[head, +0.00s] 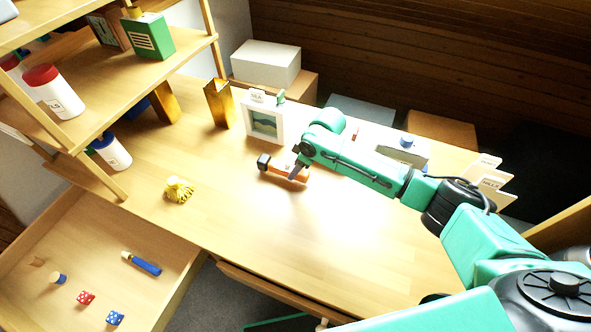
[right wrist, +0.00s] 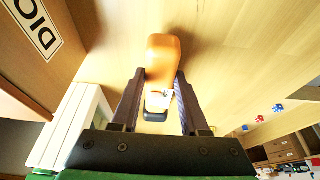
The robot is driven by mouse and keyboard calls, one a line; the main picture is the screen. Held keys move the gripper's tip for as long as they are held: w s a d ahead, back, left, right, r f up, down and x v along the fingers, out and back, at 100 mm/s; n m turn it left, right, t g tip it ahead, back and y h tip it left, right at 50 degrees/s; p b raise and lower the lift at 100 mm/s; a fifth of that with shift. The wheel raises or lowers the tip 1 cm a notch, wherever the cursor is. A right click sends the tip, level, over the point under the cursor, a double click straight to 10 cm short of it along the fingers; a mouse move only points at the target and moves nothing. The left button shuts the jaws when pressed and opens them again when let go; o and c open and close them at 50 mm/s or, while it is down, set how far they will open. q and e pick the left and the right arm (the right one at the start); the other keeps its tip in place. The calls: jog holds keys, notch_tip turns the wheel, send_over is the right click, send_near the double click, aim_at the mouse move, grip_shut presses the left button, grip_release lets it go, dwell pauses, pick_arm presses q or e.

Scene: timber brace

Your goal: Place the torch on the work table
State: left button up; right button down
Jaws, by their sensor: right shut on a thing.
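The torch, orange with a black head (head: 264,161), is at the middle of the work table (head: 235,215), lying roughly level. It is on the tabletop or just above it; I cannot tell which. My right gripper (head: 296,173) comes in from the right and is shut on the torch's orange body. In the right wrist view the torch (right wrist: 163,58) sits between the two dark fingers, with the pale wood close behind it. My left gripper is not in view.
A picture frame (head: 264,122) and a golden vase (head: 219,104) stand at the back. A yellow tasselled thing (head: 179,189) lies left. An open drawer (head: 60,210) holds dice and a blue stick-like thing (head: 141,263). Shelves rise at left. The front middle of the table is clear.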

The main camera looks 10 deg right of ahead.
jog(key=shift+f, duration=0.9)
jog(key=shift+c, duration=2.1)
grip_release()
jog(key=v, duration=1.2)
